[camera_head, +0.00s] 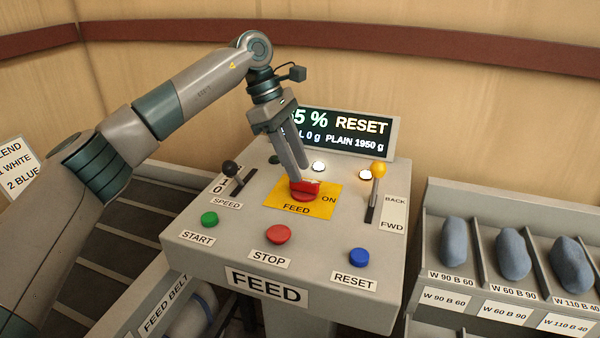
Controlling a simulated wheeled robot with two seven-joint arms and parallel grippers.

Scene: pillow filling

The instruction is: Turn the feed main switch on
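The feed main switch (306,195) is a red knob on a yellow plate (272,196) marked FEED and ON, in the middle of the sloped grey console. My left gripper (300,174) comes down from above, with its fingertips right at the top of the red knob and partly covering it. The fingers are near each other at the tips; I cannot tell whether they grip the knob. The knob's exact angle is hard to read behind the fingers. My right gripper is not in view.
The speed lever (231,169) stands left of the switch, and the yellow-tipped direction lever (378,171) stands right. Start (209,219), stop (278,235) and reset (359,257) buttons line the front. A display (350,130) stands behind; bins with blue-grey pillows are at right.

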